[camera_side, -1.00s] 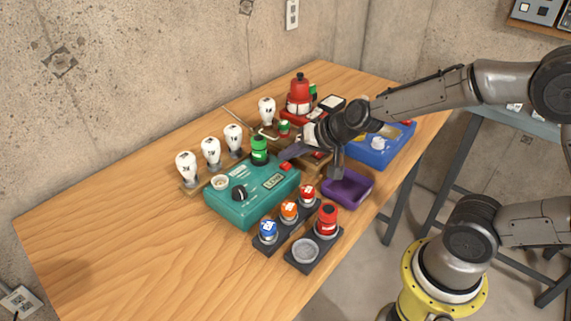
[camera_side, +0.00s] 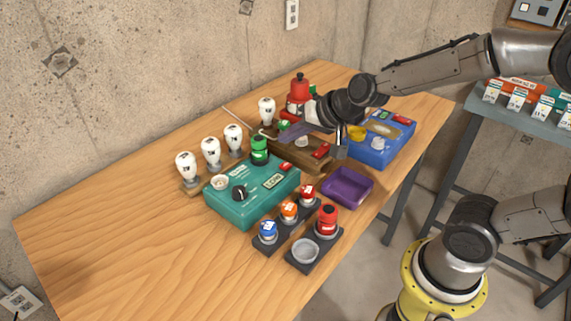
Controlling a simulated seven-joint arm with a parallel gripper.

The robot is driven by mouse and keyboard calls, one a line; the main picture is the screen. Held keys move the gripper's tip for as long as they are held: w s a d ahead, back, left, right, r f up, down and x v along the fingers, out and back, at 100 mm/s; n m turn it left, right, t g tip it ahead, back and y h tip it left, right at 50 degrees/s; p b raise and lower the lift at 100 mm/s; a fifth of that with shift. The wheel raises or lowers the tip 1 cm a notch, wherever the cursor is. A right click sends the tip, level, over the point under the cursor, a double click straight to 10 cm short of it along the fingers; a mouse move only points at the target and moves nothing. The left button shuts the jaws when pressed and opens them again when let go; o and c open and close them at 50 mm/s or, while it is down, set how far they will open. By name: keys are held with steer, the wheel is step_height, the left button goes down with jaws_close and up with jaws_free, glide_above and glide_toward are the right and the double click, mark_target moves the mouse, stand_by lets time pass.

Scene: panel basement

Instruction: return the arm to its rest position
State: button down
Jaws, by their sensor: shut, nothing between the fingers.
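My gripper (camera_side: 288,138) is over the back middle of the wooden table (camera_side: 120,220), in the air above the wooden tray behind the teal box. Its fingers are shut with nothing held. My arm reaches in from the right side of the picture and hides part of the things behind it. The teal box (camera_side: 255,205) with a black knob and a green cylinder stands in front and left of my gripper. The purple tray (camera_side: 348,187) is in front and to the right, and looks empty.
White bulbs (camera_side: 210,152) stand in a row behind the teal box. A red lamp (camera_side: 299,88) stands at the back. A blue box (camera_side: 384,140) is at the right. Black holders (camera_side: 270,243) with coloured caps are in front. The table's left part is clear. A grey side table (camera_side: 520,122) stands right.

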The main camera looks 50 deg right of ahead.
steer(key=shift+r, duration=0.1)
steer(key=s+a+r+n+t, duration=0.1)
steer(key=s+r+n, duration=0.2)
steer(key=s+r, duration=0.5)
steer(key=s+d+f+n+g, duration=0.1)
steer(key=s+n+g, duration=0.1)
steer(key=s, duration=0.5)
steer(key=s+d+f+n+g+h, duration=0.1)
steer(key=s+n+g, duration=0.1)
steer(key=s, duration=0.6)
steer(key=shift+s+f+n+g, duration=0.25)
steer(key=shift+n+g, duration=0.05)
steer(key=shift+n, duration=0.1)
